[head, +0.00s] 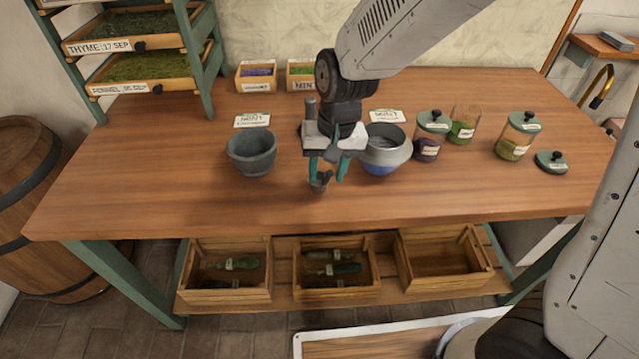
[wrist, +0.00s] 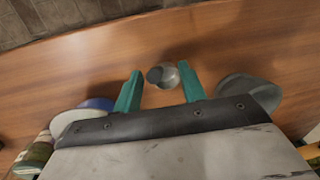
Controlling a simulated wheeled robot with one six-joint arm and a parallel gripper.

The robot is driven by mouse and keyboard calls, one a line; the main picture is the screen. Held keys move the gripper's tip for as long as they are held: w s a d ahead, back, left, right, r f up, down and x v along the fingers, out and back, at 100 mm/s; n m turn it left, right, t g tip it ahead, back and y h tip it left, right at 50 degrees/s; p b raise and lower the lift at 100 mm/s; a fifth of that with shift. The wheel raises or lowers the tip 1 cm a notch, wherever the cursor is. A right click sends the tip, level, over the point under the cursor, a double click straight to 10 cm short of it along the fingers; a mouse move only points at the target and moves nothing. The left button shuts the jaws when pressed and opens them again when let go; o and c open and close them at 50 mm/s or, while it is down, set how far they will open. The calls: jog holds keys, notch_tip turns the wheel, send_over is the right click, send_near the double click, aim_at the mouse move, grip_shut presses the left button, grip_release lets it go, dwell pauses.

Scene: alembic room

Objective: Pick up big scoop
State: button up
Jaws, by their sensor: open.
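A small grey metal piece, which looks like the scoop (head: 319,184), is on the table near the front edge, partly hidden by my gripper in the head view. In the wrist view the scoop (wrist: 169,77) shows as a round grey cup with a darker round end. My gripper (head: 327,181) is above the table, pointing down, with its two teal fingers apart. In the wrist view my gripper (wrist: 160,70) is open, with the scoop in the gap between the fingertips. I cannot tell whether either finger touches it.
A dark grey mortar (head: 252,153) stands left of my gripper, and a white and blue pot (head: 384,150) stands close on the right. Lidded jars (head: 432,130) are farther right. Label cards and small boxes (head: 257,78) are behind. The table front (head: 200,205) is clear.

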aim_at(326, 184)
notch_tip(326, 184, down, 4)
jog(key=shift+s+a+f, duration=0.1)
jog(key=shift+s, duration=0.05)
grip_shut()
dwell(0.3)
